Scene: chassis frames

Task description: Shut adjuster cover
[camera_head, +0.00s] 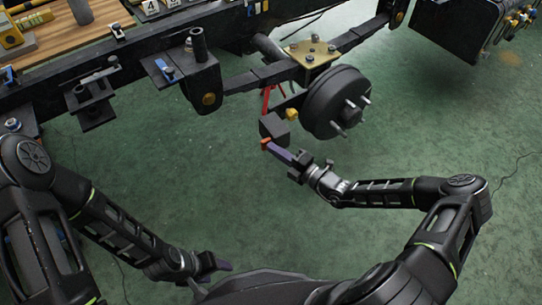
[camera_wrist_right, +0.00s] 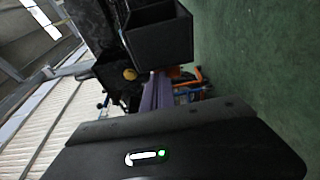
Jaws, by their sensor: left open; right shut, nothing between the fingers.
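A small black box (camera_head: 272,126) hangs beside the brake drum (camera_head: 335,100), with a yellow knob (camera_head: 292,114) next to it. In the right wrist view the box (camera_wrist_right: 160,44) looks like an open-topped housing, and the yellow knob (camera_wrist_right: 130,74) is beside it. I cannot make out the adjuster cover as a separate part. My right gripper (camera_head: 274,148) is shut and empty, its purple fingers just below the box. A small orange part (camera_head: 265,142) is at the fingertips; contact is unclear. My left gripper (camera_head: 222,265) is open and empty, low near my base, far from the box.
A black chassis rail (camera_head: 100,80) with brackets crosses the upper left. The axle beam (camera_head: 255,78) and brass-coloured plate (camera_head: 312,52) are above the drum. A wooden bench (camera_head: 75,35) holds parts at upper left. The green floor (camera_head: 165,165) is clear.

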